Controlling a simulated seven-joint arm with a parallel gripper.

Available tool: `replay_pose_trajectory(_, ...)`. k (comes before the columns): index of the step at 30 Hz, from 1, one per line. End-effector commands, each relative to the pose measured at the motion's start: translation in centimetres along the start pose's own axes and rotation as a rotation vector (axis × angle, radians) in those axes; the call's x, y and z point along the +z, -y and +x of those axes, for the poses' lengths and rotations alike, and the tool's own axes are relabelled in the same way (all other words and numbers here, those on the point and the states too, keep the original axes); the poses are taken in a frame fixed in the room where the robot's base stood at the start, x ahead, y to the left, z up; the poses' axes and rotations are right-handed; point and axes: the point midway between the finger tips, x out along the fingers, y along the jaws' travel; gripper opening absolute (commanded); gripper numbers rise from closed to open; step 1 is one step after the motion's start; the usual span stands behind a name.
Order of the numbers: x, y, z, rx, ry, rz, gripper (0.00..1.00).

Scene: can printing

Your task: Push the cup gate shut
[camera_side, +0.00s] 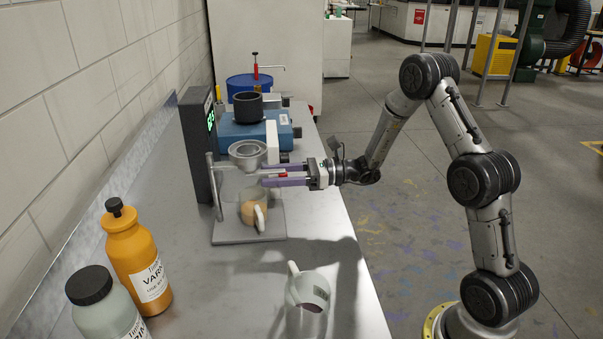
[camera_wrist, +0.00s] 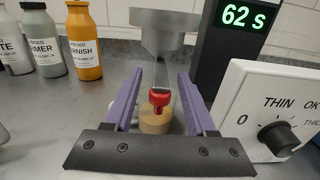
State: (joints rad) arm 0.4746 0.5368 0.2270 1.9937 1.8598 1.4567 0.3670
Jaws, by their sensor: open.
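The metal flow cup (camera_side: 248,154) sits on a stand arm, and its underside shows at the top of the wrist view (camera_wrist: 163,30). The cup gate's red handle (camera_wrist: 159,97) sticks out below the cup toward my wrist; it also shows in the side view (camera_side: 282,174). My gripper (camera_wrist: 160,74) is open, its purple fingers on either side of the handle with gaps visible. In the side view my gripper (camera_side: 264,176) reaches in from the right. A mug (camera_side: 248,212) with tan contents stands below the cup. The gate's exact position is unclear.
A timer column (camera_wrist: 237,50) reads 62 s. A dial box (camera_wrist: 277,115) stands close on the right in the wrist view. A second mug (camera_side: 308,292), an orange varnish bottle (camera_side: 136,255) and a grey bottle (camera_side: 105,310) stand on the bench. A blue device (camera_side: 240,133) is behind.

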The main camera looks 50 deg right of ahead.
Motion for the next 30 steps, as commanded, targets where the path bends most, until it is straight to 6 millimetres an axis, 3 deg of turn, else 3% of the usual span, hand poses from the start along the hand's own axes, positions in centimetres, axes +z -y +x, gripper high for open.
replay_pose_trajectory(9,0.0,0.1,-6.9,-0.007,0.000,0.000,0.56)
replay_pose_trajectory(15,0.0,0.1,-10.4,-0.004,0.000,0.000,0.56)
replay_pose_trajectory(21,0.0,0.0,-12.1,-0.002,0.000,-0.001,0.56)
replay_pose_trajectory(30,0.0,0.0,-12.4,0.001,0.000,-0.001,0.56)
